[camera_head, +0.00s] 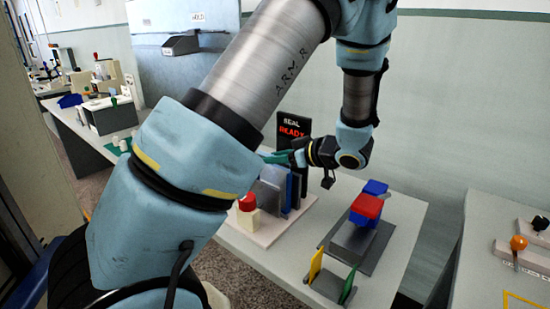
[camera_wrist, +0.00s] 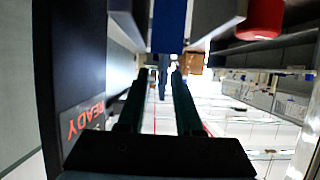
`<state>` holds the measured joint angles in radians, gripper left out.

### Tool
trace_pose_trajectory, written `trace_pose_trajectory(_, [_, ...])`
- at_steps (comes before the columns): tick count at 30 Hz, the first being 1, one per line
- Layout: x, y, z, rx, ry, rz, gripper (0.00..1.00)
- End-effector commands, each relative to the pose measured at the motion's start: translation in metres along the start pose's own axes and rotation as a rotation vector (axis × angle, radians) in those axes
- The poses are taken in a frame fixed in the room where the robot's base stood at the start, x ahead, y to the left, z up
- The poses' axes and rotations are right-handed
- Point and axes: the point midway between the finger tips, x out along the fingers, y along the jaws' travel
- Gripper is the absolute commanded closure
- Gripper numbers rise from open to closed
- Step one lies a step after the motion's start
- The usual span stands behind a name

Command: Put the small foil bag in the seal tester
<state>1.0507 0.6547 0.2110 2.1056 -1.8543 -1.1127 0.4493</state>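The seal tester (camera_head: 271,188) stands on the white table in the head view, with grey and blue upright parts. Its dark screen (camera_head: 293,129) reads "SEAL READY"; the screen also shows sideways in the wrist view (camera_wrist: 82,120). My gripper (camera_head: 272,156) is level above the tester, in front of the screen, its green fingers pointing left. In the wrist view my gripper (camera_wrist: 160,90) has its two fingers apart, with a bright gap between them and nothing clearly held. A blue upright part (camera_wrist: 168,25) shows just beyond them. I cannot make out the small foil bag in either view.
A red button (camera_head: 247,202) stands at the tester's front left. To the right is a grey fixture (camera_head: 352,245) with a red block (camera_head: 367,206) and blue parts. A yellow plate (camera_head: 316,264) and a green plate (camera_head: 348,285) stand near the front edge. My arm hides much of the left.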

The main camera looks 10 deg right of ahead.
Motion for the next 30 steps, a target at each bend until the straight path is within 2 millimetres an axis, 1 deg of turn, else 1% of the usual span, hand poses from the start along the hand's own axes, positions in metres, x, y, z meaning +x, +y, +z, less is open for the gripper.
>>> trace_pose_trajectory(5, [0.0, 0.0, -0.001, -0.001, 0.0, 0.0, 0.66])
trace_pose_trajectory(7, [-0.002, 0.0, -0.004, -0.002, 0.0, 0.001, 0.66])
trace_pose_trajectory(8, [-0.005, 0.001, -0.003, -0.002, -0.001, 0.002, 0.66])
trace_pose_trajectory(11, [-0.018, 0.001, -0.001, -0.001, -0.001, 0.004, 0.66])
trace_pose_trajectory(21, [-0.088, 0.001, -0.001, -0.002, -0.001, 0.004, 0.66])
trace_pose_trajectory(25, [-0.107, 0.001, -0.001, -0.001, -0.001, 0.004, 0.66])
trace_pose_trajectory(30, [-0.12, 0.0, -0.003, -0.001, -0.001, 0.001, 0.66])
